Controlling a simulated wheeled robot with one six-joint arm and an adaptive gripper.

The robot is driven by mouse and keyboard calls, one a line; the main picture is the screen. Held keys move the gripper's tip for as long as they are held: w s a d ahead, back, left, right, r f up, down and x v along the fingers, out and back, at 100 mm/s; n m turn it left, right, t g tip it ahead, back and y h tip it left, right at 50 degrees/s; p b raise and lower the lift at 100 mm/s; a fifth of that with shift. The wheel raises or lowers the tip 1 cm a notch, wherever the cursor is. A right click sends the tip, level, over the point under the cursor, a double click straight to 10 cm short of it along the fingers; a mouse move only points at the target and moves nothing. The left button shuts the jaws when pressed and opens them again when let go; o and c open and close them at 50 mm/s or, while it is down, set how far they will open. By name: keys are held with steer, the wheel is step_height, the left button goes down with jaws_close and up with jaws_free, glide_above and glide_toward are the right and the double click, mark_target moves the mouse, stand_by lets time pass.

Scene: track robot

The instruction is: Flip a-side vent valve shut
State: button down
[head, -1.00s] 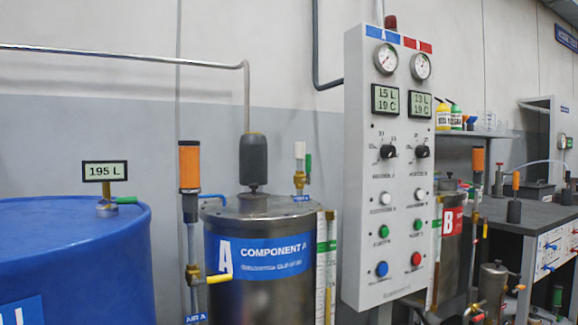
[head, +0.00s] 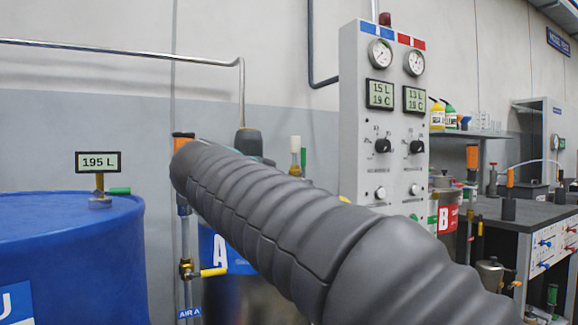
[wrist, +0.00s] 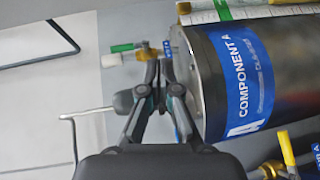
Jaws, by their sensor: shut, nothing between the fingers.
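The a-side vent valve stands on the lid of the Component A tank (head: 213,252). In the wrist view it has a brass body (wrist: 147,53) and a green handle (wrist: 122,47). The handle stands upright, alongside the white cap (wrist: 110,61). In the head view the green handle (head: 303,157) shows just above my arm; the valve's lower part is hidden. My gripper (wrist: 158,66) is shut and empty, its fingertips close beside the brass body. I cannot tell if they touch it.
A grey cylinder (wrist: 123,102) with a bent pipe rises from the same lid near my fingers. A yellow-handled air valve (head: 212,271) is on the pipe left of the tank. The control panel (head: 352,120) stands at right and a blue drum (head: 70,255) at left.

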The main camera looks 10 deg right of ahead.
mark_target(302, 158)
steer(key=w+a+r+t+h, duration=0.1)
steer(key=a+r, duration=0.2)
steer(key=r, duration=0.2)
steer(key=shift+w+a, duration=0.2)
steer(key=shift+a, duration=0.05)
steer(key=shift+w+d, duration=0.1)
steer(key=x, duration=0.4)
steer(key=p+x, duration=0.1)
steer(key=x, duration=0.8)
steer(key=shift+w+d+r+p, duration=0.25)
steer(key=shift+d+r+p, duration=0.05)
steer(key=shift+d+p, duration=0.1)
steer(key=shift+s+a+r, duration=0.15)
